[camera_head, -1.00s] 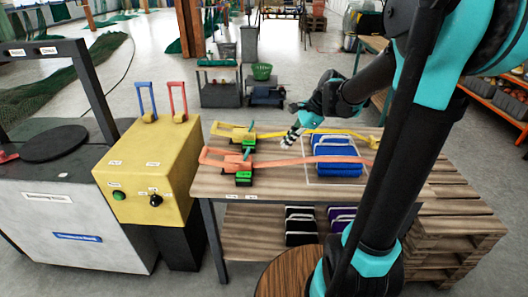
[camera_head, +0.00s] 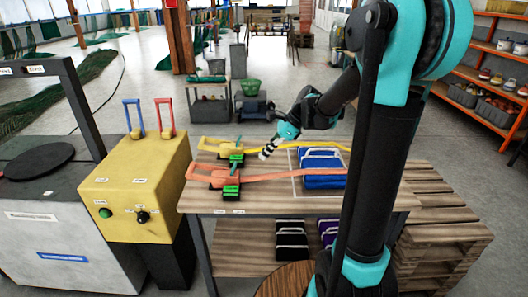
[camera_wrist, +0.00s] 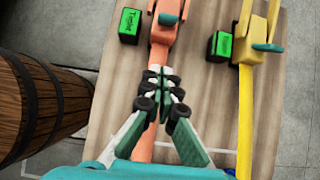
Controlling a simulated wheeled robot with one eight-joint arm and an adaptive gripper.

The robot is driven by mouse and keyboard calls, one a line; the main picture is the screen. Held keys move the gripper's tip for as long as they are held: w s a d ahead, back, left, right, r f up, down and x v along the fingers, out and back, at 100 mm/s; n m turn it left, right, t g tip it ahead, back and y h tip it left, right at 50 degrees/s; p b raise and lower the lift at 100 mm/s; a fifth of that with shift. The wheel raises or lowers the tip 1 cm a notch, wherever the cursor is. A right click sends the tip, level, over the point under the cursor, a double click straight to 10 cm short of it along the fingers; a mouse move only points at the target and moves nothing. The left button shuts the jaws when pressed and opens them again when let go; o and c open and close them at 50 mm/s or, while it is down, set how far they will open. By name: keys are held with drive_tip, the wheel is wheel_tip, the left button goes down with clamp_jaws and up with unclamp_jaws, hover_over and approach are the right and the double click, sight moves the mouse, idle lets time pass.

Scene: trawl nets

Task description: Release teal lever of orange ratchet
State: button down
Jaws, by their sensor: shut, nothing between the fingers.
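The orange ratchet (camera_head: 202,173) with its orange strap (camera_head: 290,176) lies along the near side of the wooden table. Its teal lever (camera_head: 235,171) shows small in the head view. In the wrist view the orange ratchet (camera_wrist: 161,32) is at top centre, with the teal lever (camera_wrist: 169,19) standing on it. My gripper (camera_wrist: 163,78) is shut and empty. It is over the orange strap in the wrist view, just below the ratchet and apart from the lever. In the head view my gripper (camera_head: 266,153) is right of the ratchets.
A yellow ratchet (camera_wrist: 247,48) with its own teal lever (camera_wrist: 268,47) lies parallel to the right. Labelled green blocks (camera_wrist: 131,22) (camera_wrist: 221,44) sit beside the ratchets. Blue bundles (camera_head: 322,170) lie on the table's right. A barrel (camera_wrist: 38,105) stands at left in the wrist view.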

sight(234, 169)
drive_tip(key=x, duration=0.7)
drive_tip(key=shift+w+a+r, duration=0.1)
drive_tip(key=shift+a+r, duration=0.2)
drive_tip(key=shift+a, duration=0.3)
drive_tip(key=shift+s+a+r, duration=0.1)
drive_tip(key=shift+a+r, duration=0.15)
drive_tip(key=shift+a, duration=0.4)
drive_tip(key=shift+w+a+r, duration=0.1)
drive_tip(key=shift+a+r, duration=0.2)
drive_tip(key=shift+a, duration=0.3)
drive_tip(key=shift+a+r+h, duration=0.15)
drive_tip(key=shift+a+h, duration=0.05)
drive_tip(key=shift+h, duration=0.2)
